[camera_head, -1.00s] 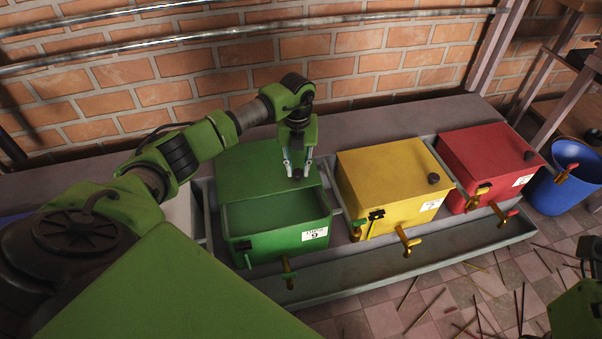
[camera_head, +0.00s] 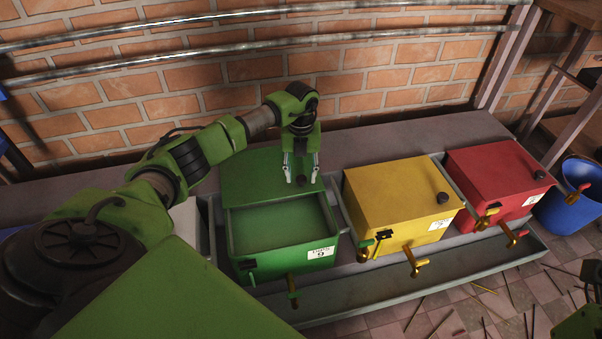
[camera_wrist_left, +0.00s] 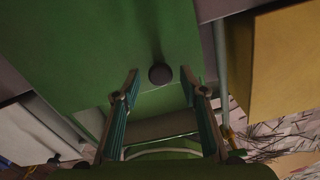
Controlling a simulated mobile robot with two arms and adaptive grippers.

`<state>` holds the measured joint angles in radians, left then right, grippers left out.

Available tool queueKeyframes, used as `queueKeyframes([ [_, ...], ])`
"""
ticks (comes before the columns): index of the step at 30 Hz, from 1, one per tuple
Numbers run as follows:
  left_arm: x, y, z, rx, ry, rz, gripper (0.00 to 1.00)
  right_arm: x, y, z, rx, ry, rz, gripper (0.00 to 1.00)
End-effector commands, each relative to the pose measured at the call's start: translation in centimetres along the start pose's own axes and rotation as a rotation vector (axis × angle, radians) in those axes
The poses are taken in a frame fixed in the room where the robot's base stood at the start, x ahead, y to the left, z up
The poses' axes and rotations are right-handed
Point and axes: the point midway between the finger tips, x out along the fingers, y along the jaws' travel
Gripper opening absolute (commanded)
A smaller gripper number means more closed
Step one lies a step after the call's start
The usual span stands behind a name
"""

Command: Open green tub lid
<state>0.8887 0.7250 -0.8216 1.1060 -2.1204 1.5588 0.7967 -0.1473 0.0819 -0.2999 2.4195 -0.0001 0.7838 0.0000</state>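The green tub (camera_head: 290,257) stands at the left of the row with its front part uncovered, showing an empty-looking green interior. Its green lid (camera_head: 250,168) lies pushed back over the rear of the tub. The dark round lid knob (camera_head: 301,180) is near the lid's front edge and also shows in the left wrist view (camera_wrist_left: 160,73). My left gripper (camera_head: 301,176) points down at the knob, its fingers apart on either side. In the left wrist view the open fingers (camera_wrist_left: 161,82) show gaps to the knob. My right gripper does not show clearly.
A yellow tub (camera_head: 390,195) and a red tub (camera_head: 495,175), both closed, stand to the right in the same grey tray (camera_head: 400,282). A blue bucket (camera_head: 565,215) is at the far right. Incense sticks lie on the floor. A brick wall with pipes is behind.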

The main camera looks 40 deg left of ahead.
Motion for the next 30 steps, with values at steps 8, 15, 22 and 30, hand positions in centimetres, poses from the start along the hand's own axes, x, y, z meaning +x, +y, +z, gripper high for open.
queueKeyframes([
  [8, -1.2, -0.1, 0.1, 0.002, -0.003, -0.002, 0.39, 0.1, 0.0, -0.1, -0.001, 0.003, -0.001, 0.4],
  [15, -6.1, -0.1, 0.1, 0.002, -0.005, -0.003, 0.39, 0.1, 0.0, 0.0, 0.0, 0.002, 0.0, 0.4],
  [22, -10.3, 0.0, 0.1, -0.001, -0.002, -0.001, 0.39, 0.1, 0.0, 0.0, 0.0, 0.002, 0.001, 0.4],
  [30, -12.0, 0.0, 0.0, 0.0, 0.0, 0.0, 0.39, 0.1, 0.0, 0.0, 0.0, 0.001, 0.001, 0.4],
])
